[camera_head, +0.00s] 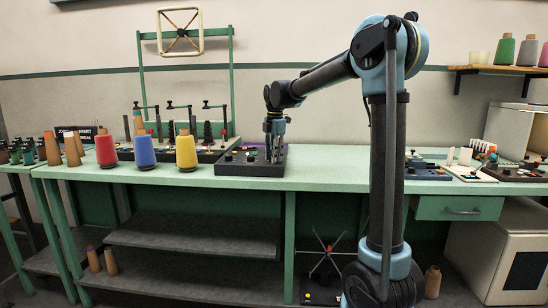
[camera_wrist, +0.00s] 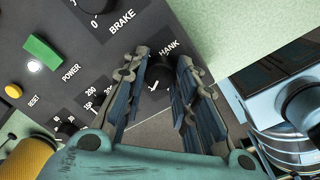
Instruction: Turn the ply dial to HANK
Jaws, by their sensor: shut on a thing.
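The ply dial (camera_wrist: 159,76) is a dark round knob on a dark control panel (camera_wrist: 60,15). The word HANK (camera_wrist: 169,48) is printed just above it in the wrist view. A small white mark shows low on the dial, on the side away from HANK; other labels around it are hidden by my fingers. My gripper (camera_wrist: 163,66) is shut on the dial, one finger on each side. In the head view my gripper (camera_head: 274,138) points down at the panel (camera_head: 232,168) on the green bench; the dial cannot be made out there.
The panel also carries a BRAKE knob (camera_wrist: 97,3), a green POWER switch (camera_wrist: 42,48), a yellow RESET button (camera_wrist: 13,90) and smaller numbered dials. Yellow (camera_head: 186,152), blue (camera_head: 144,152) and red (camera_head: 106,150) yarn cones stand left of the panel.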

